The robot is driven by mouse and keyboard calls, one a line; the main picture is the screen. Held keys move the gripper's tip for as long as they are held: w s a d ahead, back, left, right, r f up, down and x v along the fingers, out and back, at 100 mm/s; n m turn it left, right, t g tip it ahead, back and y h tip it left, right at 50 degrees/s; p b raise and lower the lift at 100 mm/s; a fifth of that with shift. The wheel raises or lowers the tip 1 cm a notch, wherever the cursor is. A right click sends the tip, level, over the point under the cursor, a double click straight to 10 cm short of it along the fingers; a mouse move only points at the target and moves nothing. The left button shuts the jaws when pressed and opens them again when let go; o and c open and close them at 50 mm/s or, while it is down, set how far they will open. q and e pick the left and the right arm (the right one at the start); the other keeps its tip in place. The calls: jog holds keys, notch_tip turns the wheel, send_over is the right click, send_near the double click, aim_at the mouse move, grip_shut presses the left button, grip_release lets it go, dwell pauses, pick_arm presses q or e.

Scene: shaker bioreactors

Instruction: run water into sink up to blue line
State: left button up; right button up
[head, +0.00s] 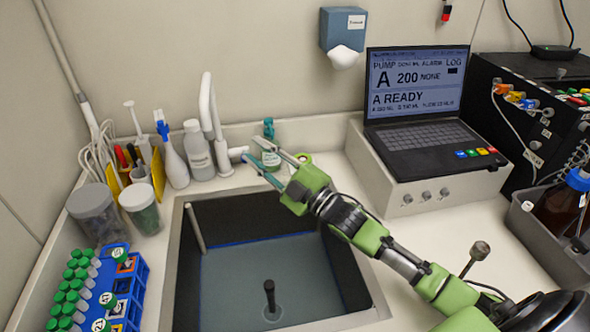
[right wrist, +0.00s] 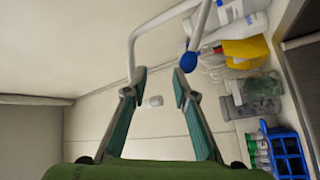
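The sink (head: 178,285) is a dark-walled basin with grey-blue water (head: 235,280) in it. The blue line (head: 265,240) runs along the back wall, and the water surface appears to lie close to it; I cannot tell exactly whether they meet. A dark upright stem (head: 269,290) stands in the water. The white faucet (head: 206,105) arches behind the sink, with a short white handle (head: 237,153) on its right. My right gripper (head: 258,151) is open and empty, its fingertips just right of the handle. It also shows open in the right wrist view (right wrist: 155,84). My left gripper is not in view.
Bottles (head: 197,150), a yellow tool holder (head: 157,175), jars (head: 95,212) and a blue tube rack (head: 128,290) crowd the left. A laptop (head: 420,120) sits on a white box at the right.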

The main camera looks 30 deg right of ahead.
jog(key=s+d+p, duration=0.3)
jog(key=s, duration=0.7)
jog(key=shift+d, duration=0.4)
dwell(0.4)
jog(key=shift+p, duration=0.3)
